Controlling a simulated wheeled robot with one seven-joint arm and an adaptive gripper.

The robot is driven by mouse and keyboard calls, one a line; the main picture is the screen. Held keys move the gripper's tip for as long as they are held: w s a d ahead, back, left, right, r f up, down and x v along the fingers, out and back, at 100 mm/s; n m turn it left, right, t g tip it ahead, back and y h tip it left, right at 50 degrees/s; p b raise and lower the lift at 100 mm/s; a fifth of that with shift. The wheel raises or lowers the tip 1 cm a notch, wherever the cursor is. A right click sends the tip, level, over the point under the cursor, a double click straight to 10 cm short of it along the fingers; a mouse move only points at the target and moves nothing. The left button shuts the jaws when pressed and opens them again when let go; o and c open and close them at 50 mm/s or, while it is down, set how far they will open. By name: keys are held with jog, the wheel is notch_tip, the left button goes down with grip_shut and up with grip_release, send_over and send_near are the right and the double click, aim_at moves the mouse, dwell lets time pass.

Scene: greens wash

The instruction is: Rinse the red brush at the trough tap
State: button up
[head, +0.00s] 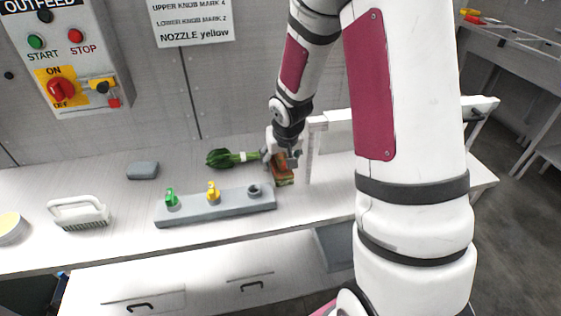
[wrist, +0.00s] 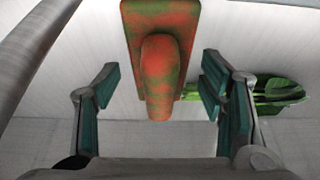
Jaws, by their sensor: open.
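The red brush (wrist: 160,50), blotched with green, shows in the wrist view with its handle pointing toward me between my fingers. In the head view the brush (head: 283,177) lies on the white counter, partly covered by my gripper (head: 285,157). In the wrist view my gripper (wrist: 160,88) is open, with one finger on each side of the handle and gaps between. I cannot make out the trough tap; my arm hides much of the right side. A wall panel (head: 70,50) carries START and STOP buttons and a red ON/OFF knob.
Leafy greens (head: 222,158) lie just left of my gripper. A grey rack (head: 235,203) with green, yellow and grey nozzles stands in front. A white-handled brush (head: 80,213), a grey block (head: 143,170) and a round dish (head: 12,230) sit further left.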

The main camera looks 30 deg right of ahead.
aim_at(281, 156)
jog(key=p+v, duration=0.1)
jog(key=v, duration=0.4)
jog(key=shift+s+r, duration=0.15)
jog(key=shift+r, duration=0.15)
